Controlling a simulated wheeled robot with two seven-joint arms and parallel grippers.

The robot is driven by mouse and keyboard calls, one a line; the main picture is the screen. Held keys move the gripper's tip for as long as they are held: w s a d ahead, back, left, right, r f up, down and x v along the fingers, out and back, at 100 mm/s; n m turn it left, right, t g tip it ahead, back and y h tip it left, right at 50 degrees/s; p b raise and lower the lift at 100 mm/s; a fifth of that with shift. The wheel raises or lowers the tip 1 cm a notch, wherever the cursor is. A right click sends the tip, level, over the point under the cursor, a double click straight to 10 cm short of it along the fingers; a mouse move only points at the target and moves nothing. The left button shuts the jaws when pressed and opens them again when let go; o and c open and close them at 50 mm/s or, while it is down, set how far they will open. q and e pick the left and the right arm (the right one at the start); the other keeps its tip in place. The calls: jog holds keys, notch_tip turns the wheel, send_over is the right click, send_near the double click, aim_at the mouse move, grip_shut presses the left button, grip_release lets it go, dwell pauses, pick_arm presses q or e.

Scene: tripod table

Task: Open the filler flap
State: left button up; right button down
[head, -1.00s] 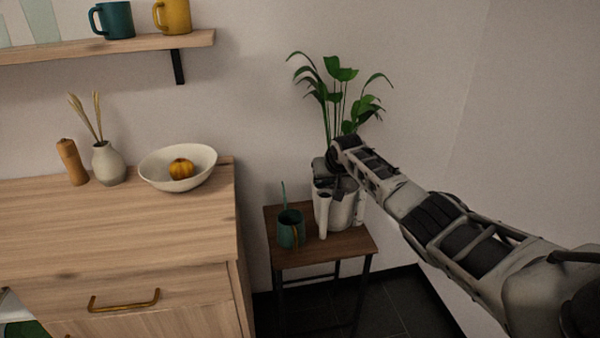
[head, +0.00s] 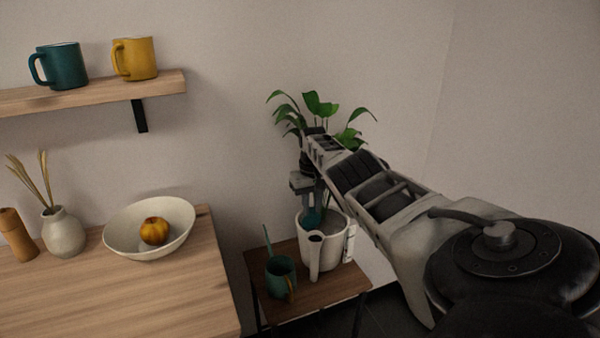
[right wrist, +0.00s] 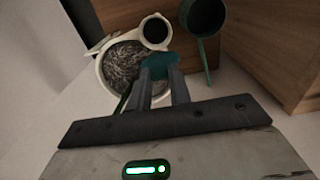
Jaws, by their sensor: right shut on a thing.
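A white plant pot (head: 335,228) stands on the small dark wooden table, with a pale filler tube (head: 315,258) on its front. The tube's round mouth looks dark and uncovered, also in the right wrist view (right wrist: 155,31). My right gripper (head: 312,212) points down over the pot and is shut on a small teal piece, seen at its fingertips in the right wrist view (right wrist: 160,66). I take this piece for the filler flap. It lies beside the tube's mouth, over the soil; whether it is joined to the tube I cannot tell. My left gripper is not in view.
Green leaves (head: 318,104) rise behind my right arm. A wooden cabinet (head: 190,290) with a white bowl (head: 120,236) stands left.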

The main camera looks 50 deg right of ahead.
jog(key=shift+w+a, duration=0.1)
jog(key=shift+f, duration=0.1)
jog(key=c, duration=1.3)
grip_release()
